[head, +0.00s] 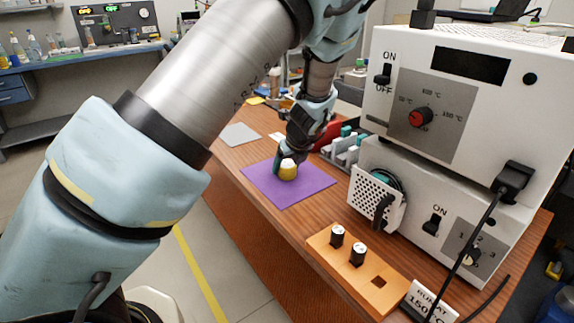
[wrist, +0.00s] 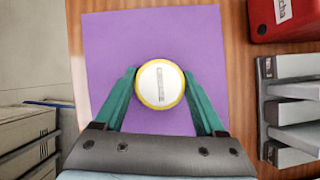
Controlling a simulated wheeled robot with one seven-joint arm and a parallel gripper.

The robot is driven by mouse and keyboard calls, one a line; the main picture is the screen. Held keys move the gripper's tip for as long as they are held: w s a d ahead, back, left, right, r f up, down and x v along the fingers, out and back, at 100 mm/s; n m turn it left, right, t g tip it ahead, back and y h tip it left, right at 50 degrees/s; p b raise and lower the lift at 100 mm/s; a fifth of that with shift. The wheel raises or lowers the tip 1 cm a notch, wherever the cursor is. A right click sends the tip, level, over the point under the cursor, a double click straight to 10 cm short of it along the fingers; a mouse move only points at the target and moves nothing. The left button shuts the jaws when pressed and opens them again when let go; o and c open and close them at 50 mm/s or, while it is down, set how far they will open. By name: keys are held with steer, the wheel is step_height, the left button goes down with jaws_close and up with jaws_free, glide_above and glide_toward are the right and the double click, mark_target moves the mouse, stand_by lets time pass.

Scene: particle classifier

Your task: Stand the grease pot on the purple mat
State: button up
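The grease pot (head: 288,172) is a small round yellow pot with a white lid. It appears upright over the purple mat (head: 310,187), and I cannot tell whether its base touches the mat. In the wrist view the pot's lid (wrist: 160,84) shows from above, well inside the edges of the mat (wrist: 110,35). My gripper (wrist: 159,75) reaches down over the mat with one green finger against each side of the pot. No gap shows between the fingers and the pot. In the head view my gripper (head: 286,160) partly hides the pot.
A grey mat (head: 240,134) lies behind the purple one. A red box (wrist: 285,17) and a grey rack (wrist: 290,112) stand at its right. White oven-like devices (head: 460,90) fill the right side. An orange block (head: 330,257) with two dark knobbed pieces lies in front.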

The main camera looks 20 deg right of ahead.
steer(key=o, duration=0.4)
steer(key=v, duration=1.2)
steer(key=w+a+n+g, duration=0.3)
steer(key=a+n, duration=1.2)
steer(key=a, duration=0.4)
steer(key=shift+s+a+n+g, duration=0.25)
steer(key=shift+s+a+n, duration=1.1)
steer(key=shift+a+n, duration=1.8)
steer(key=shift+s+a+n+g, duration=0.2)
steer(key=shift+s+a+n, duration=1.2)
steer(key=shift+a+n, duration=1.8)
steer(key=shift+s+a+n+g, duration=0.25)
steer(key=shift+s+a+n, duration=1.1)
steer(key=shift+a+n, duration=1.8)
steer(key=shift+d+r+n, duration=0.1)
steer(key=shift+d+n, duration=0.2)
steer(key=shift+d, duration=0.05)
